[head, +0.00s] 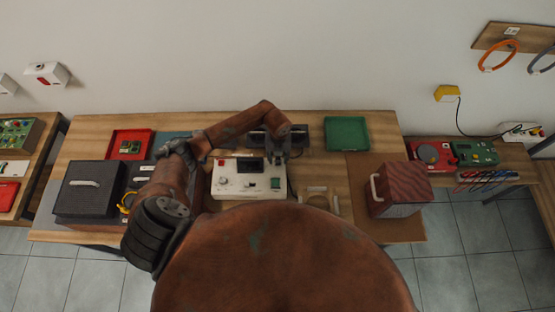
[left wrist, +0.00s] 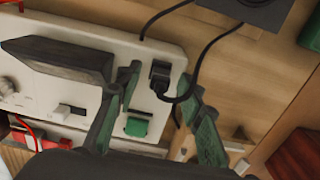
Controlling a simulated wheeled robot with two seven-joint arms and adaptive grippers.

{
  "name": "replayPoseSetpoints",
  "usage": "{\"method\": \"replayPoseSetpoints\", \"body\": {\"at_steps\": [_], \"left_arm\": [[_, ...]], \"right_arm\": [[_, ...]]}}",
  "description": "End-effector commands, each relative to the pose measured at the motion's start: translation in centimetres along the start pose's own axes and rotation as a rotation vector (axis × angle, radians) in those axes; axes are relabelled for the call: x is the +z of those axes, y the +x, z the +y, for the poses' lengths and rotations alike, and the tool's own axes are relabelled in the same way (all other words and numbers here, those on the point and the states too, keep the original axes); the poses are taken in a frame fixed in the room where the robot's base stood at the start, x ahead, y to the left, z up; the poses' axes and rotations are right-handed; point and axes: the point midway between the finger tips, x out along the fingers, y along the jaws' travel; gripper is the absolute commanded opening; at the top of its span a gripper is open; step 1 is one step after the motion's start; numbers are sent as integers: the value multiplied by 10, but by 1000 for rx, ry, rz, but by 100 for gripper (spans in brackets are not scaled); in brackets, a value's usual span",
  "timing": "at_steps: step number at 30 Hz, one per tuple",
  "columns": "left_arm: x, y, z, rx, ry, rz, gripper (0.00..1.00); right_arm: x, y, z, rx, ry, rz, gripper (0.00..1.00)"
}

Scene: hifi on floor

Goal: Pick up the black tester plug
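The black tester plug (left wrist: 160,74) sits at the edge of the white tester box (left wrist: 60,45), with a black cable curving away from it. In the left wrist view my left gripper (left wrist: 161,88) is open, one green-grey finger on each side of the plug. I see gaps between fingers and plug; whether either touches it I cannot tell. In the head view the left gripper (head: 285,152) is over the right back part of the tester box (head: 235,190), and the plug is hidden there.
A red tray (head: 115,150) and a dark grey case (head: 85,203) are on the left of the wooden bench. A green tray (head: 347,134) is at the back right. A brown box with a handle (head: 400,190) stands at the right end. Black cables (left wrist: 235,30) run near the gripper.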

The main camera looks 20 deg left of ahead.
Motion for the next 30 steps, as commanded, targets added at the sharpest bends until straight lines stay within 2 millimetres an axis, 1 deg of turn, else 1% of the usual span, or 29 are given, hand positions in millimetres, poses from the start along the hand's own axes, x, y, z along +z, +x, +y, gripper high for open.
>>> {"method": "replayPoseSetpoints", "body": {"at_steps": [2, 17, 26, 30], "left_arm": [[0, 0, 0, 0, -1, 0, 34], [0, 0, 1, 0, -2, 0, 0], [0, -1, 1, 0, -2, -1, 0], [1, -6, 1, -2, 0, -3, 0]], "right_arm": [[0, 0, 0, 0, 0, 0, 40], [-1, 0, 0, 0, 0, 1, 40], [-1, 0, 0, 0, 0, 1, 40], [-1, 3, 0, 0, 0, 1, 40]]}}
